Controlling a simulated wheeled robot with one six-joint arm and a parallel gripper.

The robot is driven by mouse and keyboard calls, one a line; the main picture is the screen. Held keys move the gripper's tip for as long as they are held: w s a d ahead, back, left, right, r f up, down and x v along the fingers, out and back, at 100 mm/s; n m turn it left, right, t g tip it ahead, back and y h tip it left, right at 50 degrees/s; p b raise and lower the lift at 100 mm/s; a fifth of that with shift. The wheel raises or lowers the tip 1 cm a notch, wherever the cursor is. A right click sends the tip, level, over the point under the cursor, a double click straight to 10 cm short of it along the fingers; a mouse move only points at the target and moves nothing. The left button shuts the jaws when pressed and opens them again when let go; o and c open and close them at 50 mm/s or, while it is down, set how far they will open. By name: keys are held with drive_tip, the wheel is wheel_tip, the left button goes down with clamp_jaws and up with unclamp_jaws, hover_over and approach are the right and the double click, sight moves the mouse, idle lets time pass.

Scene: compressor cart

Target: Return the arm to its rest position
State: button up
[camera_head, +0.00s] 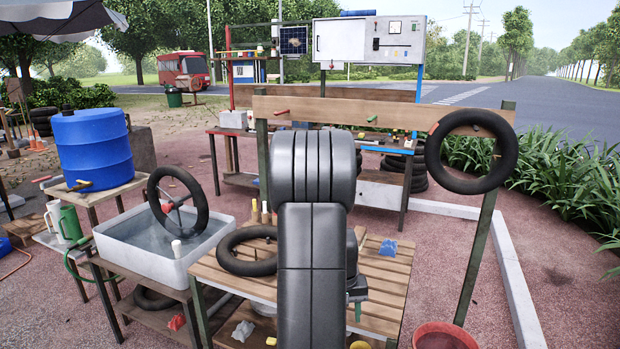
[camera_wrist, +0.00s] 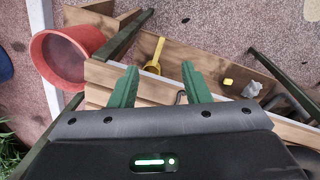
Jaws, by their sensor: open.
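My arm rises in front of the slatted wooden table (camera_head: 382,300) in the head view and hides its middle. In the wrist view my gripper (camera_wrist: 160,82) has its two green fingers spread apart with nothing between them. It points down over the table's edge, with a yellow scoop-like thing (camera_wrist: 154,62) beyond the fingertips on a lower board. In the head view only a bit of green finger shows beside the arm, right of its lower part.
A black tube (camera_head: 246,251) and a blue piece (camera_head: 388,247) lie on the table. A water basin (camera_head: 140,262) stands left; a red bucket (camera_head: 445,337) stands on the ground at right. Another tube (camera_head: 432,150) hangs on the wooden rail (camera_head: 390,113) behind my arm.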

drive_tip(key=shift+s+a+f, duration=0.1)
drive_tip(key=shift+a+f, duration=0.15)
drive_tip(key=shift+f, duration=0.55)
drive_tip(key=shift+a+f, duration=0.25)
drive_tip(key=shift+f, duration=0.5)
